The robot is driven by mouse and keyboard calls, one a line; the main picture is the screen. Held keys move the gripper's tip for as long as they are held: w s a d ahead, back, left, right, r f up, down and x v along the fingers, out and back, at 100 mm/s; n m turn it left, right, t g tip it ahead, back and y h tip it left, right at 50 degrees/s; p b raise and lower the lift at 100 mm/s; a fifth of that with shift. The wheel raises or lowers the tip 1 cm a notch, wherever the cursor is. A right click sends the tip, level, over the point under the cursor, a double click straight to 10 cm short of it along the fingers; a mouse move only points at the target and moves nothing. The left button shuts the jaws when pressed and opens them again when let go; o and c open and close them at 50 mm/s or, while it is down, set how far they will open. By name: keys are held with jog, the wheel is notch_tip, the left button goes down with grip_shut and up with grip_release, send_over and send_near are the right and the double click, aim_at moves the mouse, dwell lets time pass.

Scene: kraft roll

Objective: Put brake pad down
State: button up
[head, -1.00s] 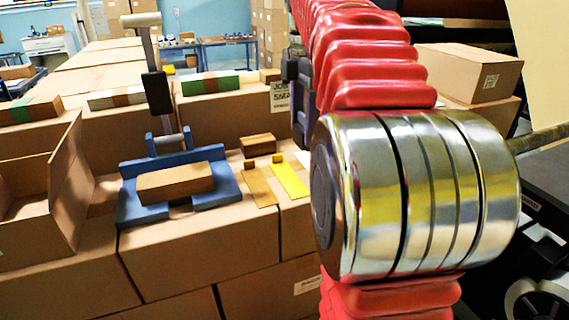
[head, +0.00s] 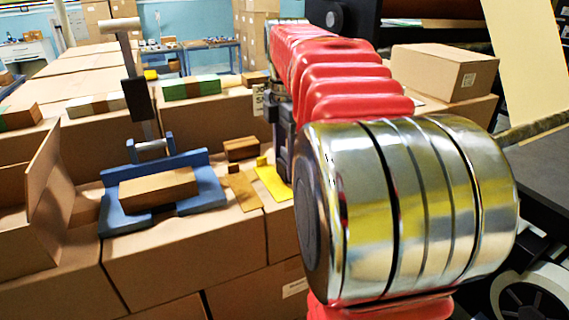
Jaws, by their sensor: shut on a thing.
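My gripper (head: 283,145) shows as a dark grey shape at the left edge of my red arm, low over the cartons and just right of a yellow angled strip (head: 273,184). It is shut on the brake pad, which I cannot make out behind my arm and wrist. The fingertips are mostly hidden, so I cannot tell whether the pad touches the carton top below.
A tan strip (head: 243,191) and a small brown block (head: 241,149) lie beside the yellow strip. Left of them, a blue fixture (head: 188,161) with an upright lever holds a wooden-looking block (head: 158,188). An open carton (head: 28,222) stands at far left.

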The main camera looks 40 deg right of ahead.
jog(key=shift+f, duration=0.4)
jog(key=o, duration=1.1)
jog(key=shift+f, duration=0.1)
notch_tip(320, 180, up, 12)
jog(key=shift+r, duration=0.1)
jog(key=shift+o, duration=0.6)
